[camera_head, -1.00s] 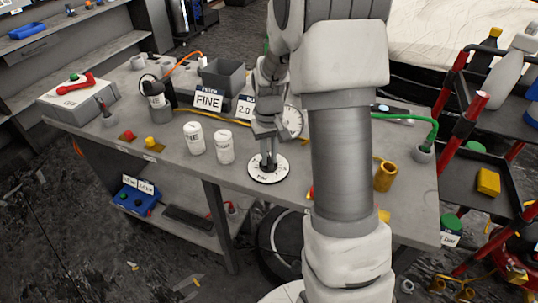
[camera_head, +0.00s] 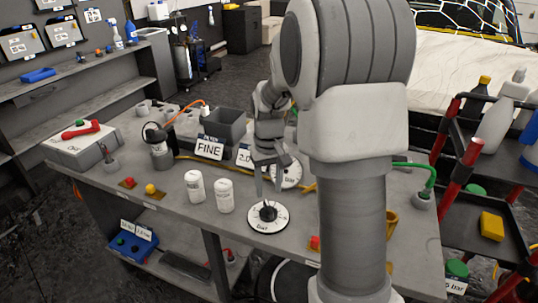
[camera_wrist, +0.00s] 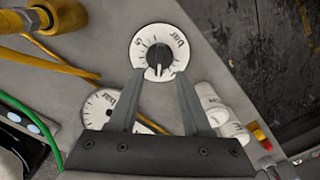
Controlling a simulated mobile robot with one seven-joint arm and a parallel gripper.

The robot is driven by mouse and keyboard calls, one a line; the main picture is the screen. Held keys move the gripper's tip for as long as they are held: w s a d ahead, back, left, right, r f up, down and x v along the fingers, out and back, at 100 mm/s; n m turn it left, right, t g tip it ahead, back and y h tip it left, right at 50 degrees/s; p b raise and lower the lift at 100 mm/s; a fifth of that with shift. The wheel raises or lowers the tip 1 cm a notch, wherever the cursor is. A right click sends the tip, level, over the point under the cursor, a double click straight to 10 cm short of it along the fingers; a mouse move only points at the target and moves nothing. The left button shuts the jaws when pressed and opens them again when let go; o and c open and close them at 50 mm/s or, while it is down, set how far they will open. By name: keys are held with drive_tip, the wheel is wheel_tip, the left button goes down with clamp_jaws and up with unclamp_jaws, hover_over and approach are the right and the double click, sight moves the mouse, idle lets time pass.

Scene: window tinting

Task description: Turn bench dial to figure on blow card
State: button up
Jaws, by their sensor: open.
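The bench dial (camera_head: 253,222) is a round white face with a black knob and "bar" lettering, near the bench's front edge. In the wrist view the dial (camera_wrist: 146,38) lies just beyond my fingertips, its light pointer mark aimed toward my gripper. Its figures are too small to read surely. My gripper (camera_head: 268,194) is open and empty, fingers pointing down above the knob; the wrist view shows the two fingers (camera_wrist: 160,74) apart. The blow card (camera_head: 243,156) reads "2.0", its right part hidden by my arm. A "FINE" card (camera_head: 209,149) stands left of it.
A round white gauge (camera_head: 291,176) sits behind my gripper. Two white canisters (camera_head: 195,187) (camera_head: 225,196) stand left of the dial. A grey bin (camera_head: 224,128) is behind the cards. A red button (camera_head: 315,242) and brass cup are to the right.

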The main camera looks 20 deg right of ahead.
wheel_tip(320, 180, up, 10)
drive_tip(key=p, duration=0.1)
drive_tip(key=shift+r, duration=0.2)
idle(0.3)
drive_tip(key=s+a+r+t, duration=0.1)
drive_tip(key=s+a+t, duration=0.1)
drive_tip(key=s, duration=0.5)
drive_tip(key=s+a+r+t, duration=0.1)
drive_tip(key=s+a+r, duration=0.1)
drive_tip(key=s+a, duration=0.2)
drive_tip(key=s+a+r+n+t, duration=0.1)
drive_tip(key=s+a+r+t, duration=0.1)
drive_tip(key=s, duration=0.8)
drive_tip(key=shift+a+r+t, duration=0.15)
drive_tip(key=shift+a+t, duration=0.15)
drive_tip(key=shift+a, duration=0.35)
